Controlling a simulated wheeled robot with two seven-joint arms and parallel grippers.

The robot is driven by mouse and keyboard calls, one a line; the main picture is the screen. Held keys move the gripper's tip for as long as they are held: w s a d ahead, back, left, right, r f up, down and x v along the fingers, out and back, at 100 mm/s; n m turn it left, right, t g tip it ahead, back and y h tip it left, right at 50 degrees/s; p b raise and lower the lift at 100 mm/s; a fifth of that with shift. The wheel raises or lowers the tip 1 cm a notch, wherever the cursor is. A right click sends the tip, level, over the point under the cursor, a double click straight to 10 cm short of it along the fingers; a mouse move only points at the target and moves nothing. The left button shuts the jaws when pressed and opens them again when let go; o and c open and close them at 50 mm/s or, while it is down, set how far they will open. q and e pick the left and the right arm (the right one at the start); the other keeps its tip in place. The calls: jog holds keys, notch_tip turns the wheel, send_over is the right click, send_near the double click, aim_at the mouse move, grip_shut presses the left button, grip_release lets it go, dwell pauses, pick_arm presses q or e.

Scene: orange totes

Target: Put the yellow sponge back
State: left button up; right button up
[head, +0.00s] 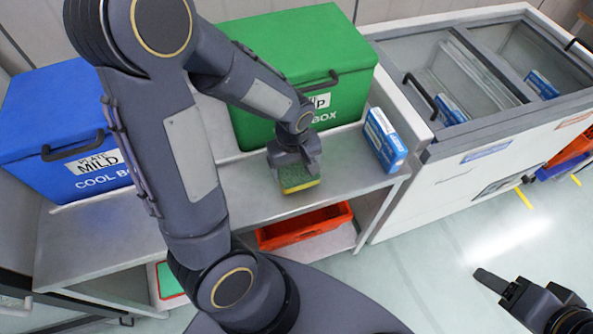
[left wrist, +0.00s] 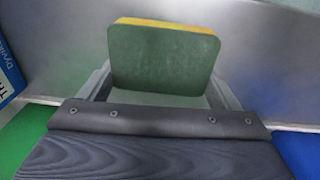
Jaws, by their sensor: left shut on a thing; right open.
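The sponge (head: 296,180) has a green scouring side and a yellow side. It also shows in the left wrist view (left wrist: 162,60), with its green face toward the camera and a yellow strip along its far edge. My left gripper (head: 294,165) is shut on the sponge in front of the green cool box, over the metal table. I cannot tell whether the sponge touches the table top. My right gripper (head: 496,285) is open and empty at the lower right, over the floor; only part of it shows.
A green cool box (head: 300,60) and a blue cool box (head: 60,120) stand on the metal table (head: 100,235). A blue-and-white carton (head: 385,140) stands at the table's right end. An orange tote (head: 305,226) sits on the lower shelf. A glass-topped freezer (head: 480,150) is at right.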

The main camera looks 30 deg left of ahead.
aim_at(296, 172)
pick_arm(q)
jog(key=shift+w+f, duration=0.15)
jog(key=shift+f, duration=0.8)
jog(key=shift+w+f, duration=0.1)
jog(key=shift+f, duration=0.8)
jog(key=shift+f+b, duration=0.2)
jog(key=shift+b, duration=0.15)
jog(key=o, duration=1.1)
jog(key=shift+o, duration=0.2)
jog(key=shift+r, duration=0.15)
